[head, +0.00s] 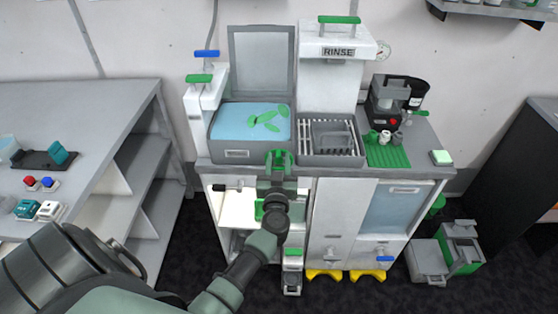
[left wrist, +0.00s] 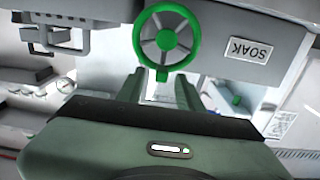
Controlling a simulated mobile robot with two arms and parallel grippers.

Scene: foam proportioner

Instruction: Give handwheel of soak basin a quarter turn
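The soak basin (head: 222,151) is a grey box of blue water with green leaf-like pieces in it and a raised lid. Its green handwheel (head: 280,157) is at the front right corner, partly hidden by my left gripper (head: 277,178). In the left wrist view the handwheel (left wrist: 167,38) shows as a spoked ring with a small green tab at its lower edge. My left gripper (left wrist: 160,88) is open, its fingers apart just below the ring. The tab lies between the fingertips in the picture; I cannot tell whether they touch. My right gripper is not in view.
A SOAK label (left wrist: 249,50) is beside the handwheel. A rinse station (head: 338,52) with a rack stands right of the basin. A coffee-machine-like device (head: 392,100) and green mat (head: 388,152) are farther right. A grey shelf unit (head: 120,110) stands left.

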